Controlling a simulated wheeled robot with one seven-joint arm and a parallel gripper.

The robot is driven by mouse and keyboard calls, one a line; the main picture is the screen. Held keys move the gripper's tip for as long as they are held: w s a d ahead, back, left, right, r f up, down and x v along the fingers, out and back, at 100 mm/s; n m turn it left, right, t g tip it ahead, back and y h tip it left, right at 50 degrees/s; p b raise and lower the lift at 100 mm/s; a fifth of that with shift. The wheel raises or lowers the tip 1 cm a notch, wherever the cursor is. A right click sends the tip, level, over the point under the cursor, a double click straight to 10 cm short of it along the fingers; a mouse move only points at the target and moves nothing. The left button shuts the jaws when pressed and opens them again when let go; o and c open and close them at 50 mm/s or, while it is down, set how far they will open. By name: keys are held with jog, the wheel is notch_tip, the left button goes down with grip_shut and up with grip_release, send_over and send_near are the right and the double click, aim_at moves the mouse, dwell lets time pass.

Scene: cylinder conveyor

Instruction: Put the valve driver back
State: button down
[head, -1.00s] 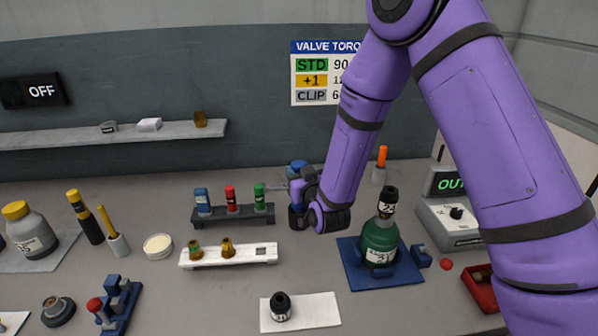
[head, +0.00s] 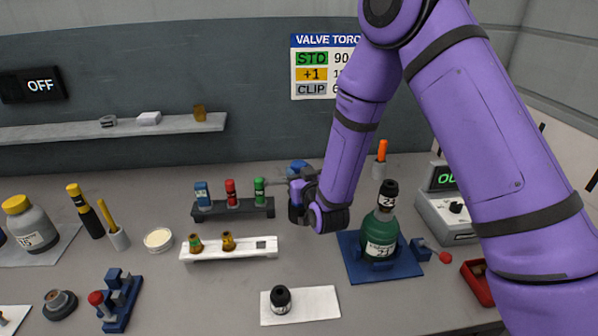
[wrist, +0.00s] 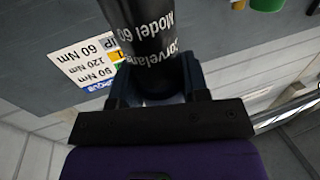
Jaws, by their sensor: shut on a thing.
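My gripper (head: 303,200) is above the bench, to the right of the driver rack (head: 233,211). In the wrist view its fingers are shut on a black cylinder lettered "Model 60" (wrist: 152,45), likely the valve driver. In the head view the held thing is mostly hidden by the gripper and wrist. A thin grey shaft (head: 279,183) shows just left of the gripper; I cannot tell if it belongs to the held thing. The rack holds a blue driver (head: 202,193), a red driver (head: 230,191) and a green driver (head: 259,190).
A white holder (head: 215,254) with two amber-coloured pieces and one square opening stands in front of the rack. A green bottle (head: 379,236) with a black top stands on a blue base, right of my gripper. A black-capped piece (head: 281,299) sits on a white mat (head: 318,304).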

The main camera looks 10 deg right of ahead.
aim_at(299, 163)
jog(key=shift+f, duration=0.7)
jog(key=c, duration=0.5)
grip_release()
jog(key=shift+f, duration=0.1)
jog(key=shift+r, duration=3)
